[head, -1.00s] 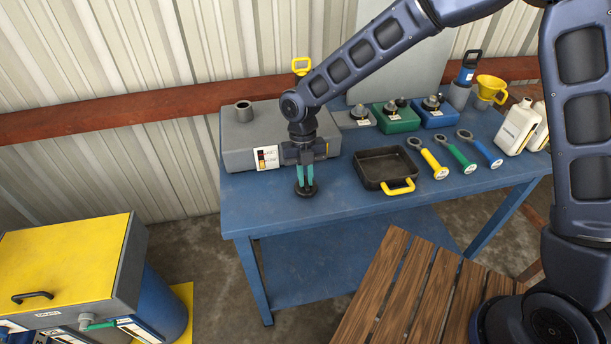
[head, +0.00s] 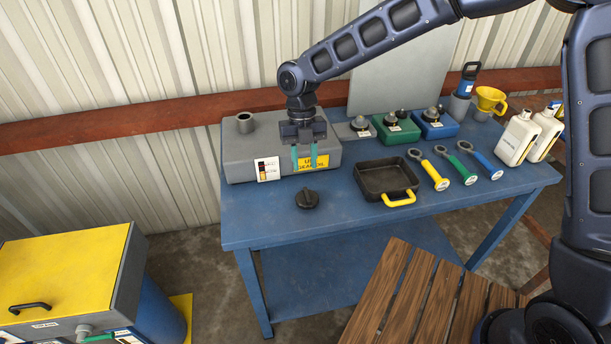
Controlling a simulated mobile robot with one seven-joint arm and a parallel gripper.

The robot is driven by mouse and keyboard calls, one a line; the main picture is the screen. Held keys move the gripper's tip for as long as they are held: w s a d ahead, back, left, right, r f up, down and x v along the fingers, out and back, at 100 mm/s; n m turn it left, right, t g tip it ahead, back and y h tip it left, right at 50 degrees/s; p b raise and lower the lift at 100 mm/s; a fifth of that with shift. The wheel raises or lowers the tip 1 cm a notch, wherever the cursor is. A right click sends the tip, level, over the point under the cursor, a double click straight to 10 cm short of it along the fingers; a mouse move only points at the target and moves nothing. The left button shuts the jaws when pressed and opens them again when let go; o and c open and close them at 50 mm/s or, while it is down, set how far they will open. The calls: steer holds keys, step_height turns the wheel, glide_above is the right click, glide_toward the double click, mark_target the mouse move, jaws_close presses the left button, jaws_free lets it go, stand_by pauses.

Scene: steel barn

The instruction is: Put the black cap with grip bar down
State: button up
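The black cap with grip bar (head: 307,199) lies on the blue table (head: 272,212), near its left front part, with its bar facing up. My gripper (head: 304,166) is above and behind the cap, in front of the grey box (head: 240,152). Its two teal fingers point down, stand apart and hold nothing. There is a clear gap between the fingertips and the cap.
A black tray with a yellow handle (head: 372,193) stands right of the cap. Several ring-ended tools, including a yellow one (head: 430,171), lie further right. White bottles (head: 517,138) stand at the right end. The table around the cap is clear.

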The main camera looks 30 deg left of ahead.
steer(key=shift+v, duration=1.7)
steer(key=w+d+r+m+t, duration=0.1)
steer(key=w+d+r+m, duration=0.3)
steer(key=w+d+m, duration=0.45)
steer(key=w+d+r+m+t+y, duration=0.1)
steer(key=w+d+r+m, duration=0.35)
steer(key=d, duration=0.65)
steer(key=w+d+r+m+t, duration=0.1)
steer(key=w+d+r+m, duration=0.2)
steer(key=w+d+m, duration=0.5)
steer(key=s+d+r+m+t, duration=0.1)
steer(key=d+r+m, duration=0.1)
steer(key=d+m, duration=0.65)
steer(key=d+r+m+t, duration=0.1)
steer(key=d+r+m, duration=0.15)
steer(key=d, duration=1.05)
steer(key=s+d+f+m, duration=0.1)
steer(key=s+d+m, duration=0.3)
steer(key=d+m, duration=0.2)
steer(key=s+d+f+m+t+y, duration=0.1)
steer(key=s+d+m, duration=0.3)
steer(key=d+m, duration=0.3)
steer(key=shift+d+t, duration=0.3)
steer(key=shift+d, duration=0.1)
